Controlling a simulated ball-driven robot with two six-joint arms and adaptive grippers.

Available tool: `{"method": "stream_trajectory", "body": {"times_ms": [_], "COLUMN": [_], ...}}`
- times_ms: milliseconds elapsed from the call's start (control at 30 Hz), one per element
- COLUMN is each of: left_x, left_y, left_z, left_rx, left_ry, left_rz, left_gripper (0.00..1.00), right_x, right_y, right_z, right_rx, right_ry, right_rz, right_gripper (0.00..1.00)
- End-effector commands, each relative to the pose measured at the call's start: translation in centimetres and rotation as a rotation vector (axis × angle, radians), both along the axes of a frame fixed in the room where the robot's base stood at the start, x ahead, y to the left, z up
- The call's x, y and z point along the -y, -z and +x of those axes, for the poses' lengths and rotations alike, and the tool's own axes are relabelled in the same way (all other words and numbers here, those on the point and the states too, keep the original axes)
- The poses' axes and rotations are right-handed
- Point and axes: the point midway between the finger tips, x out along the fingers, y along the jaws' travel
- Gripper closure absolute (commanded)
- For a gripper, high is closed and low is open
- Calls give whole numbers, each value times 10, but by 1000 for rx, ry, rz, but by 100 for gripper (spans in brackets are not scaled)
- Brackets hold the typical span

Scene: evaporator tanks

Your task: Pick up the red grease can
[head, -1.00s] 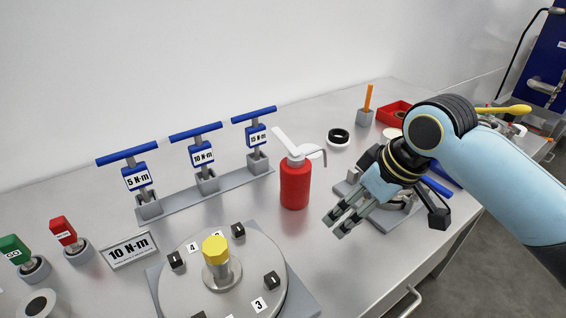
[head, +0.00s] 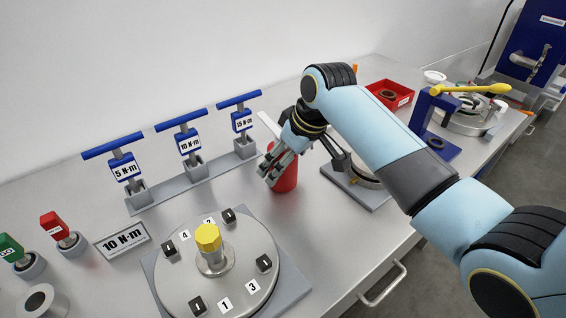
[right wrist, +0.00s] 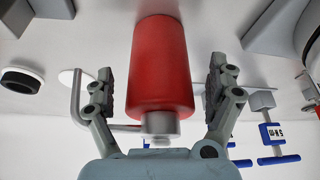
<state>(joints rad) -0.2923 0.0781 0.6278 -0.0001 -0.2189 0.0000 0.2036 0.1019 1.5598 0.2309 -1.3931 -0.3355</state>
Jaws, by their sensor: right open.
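The red grease can (head: 286,178) stands upright on the metal bench, partly hidden in the head view behind my right gripper (head: 268,180). In the right wrist view the red can (right wrist: 160,65) is between the two open fingers of my right gripper (right wrist: 164,88). My left gripper is not in view.
A round fixture with a yellow hex head (head: 208,238) sits in front-left of the can. Behind stand blue-handled torque wrenches (head: 190,145) in a grey rack. A grey plate fixture (head: 357,190) lies to the right, with a red bin (head: 390,93) farther back.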

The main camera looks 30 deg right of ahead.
Motion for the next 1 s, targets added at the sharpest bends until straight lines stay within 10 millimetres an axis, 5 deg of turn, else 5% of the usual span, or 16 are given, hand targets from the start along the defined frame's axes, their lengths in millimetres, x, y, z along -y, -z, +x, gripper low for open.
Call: {"method": "stream_trajectory", "body": {"times_ms": [167, 433, 1000], "left_x": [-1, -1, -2], "left_y": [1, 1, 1], "left_z": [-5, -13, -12], "left_rx": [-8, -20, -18], "left_ry": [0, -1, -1], "left_rz": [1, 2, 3], "left_gripper": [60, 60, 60], "right_x": [-2, -3, -3], "right_y": [20, 22, 21], "right_z": [8, 9, 10], "right_rx": [1, 3, 3], "right_ry": [-1, 0, 1], "right_rz": [-1, -1, -1], "right_gripper": [11, 12, 82]}}
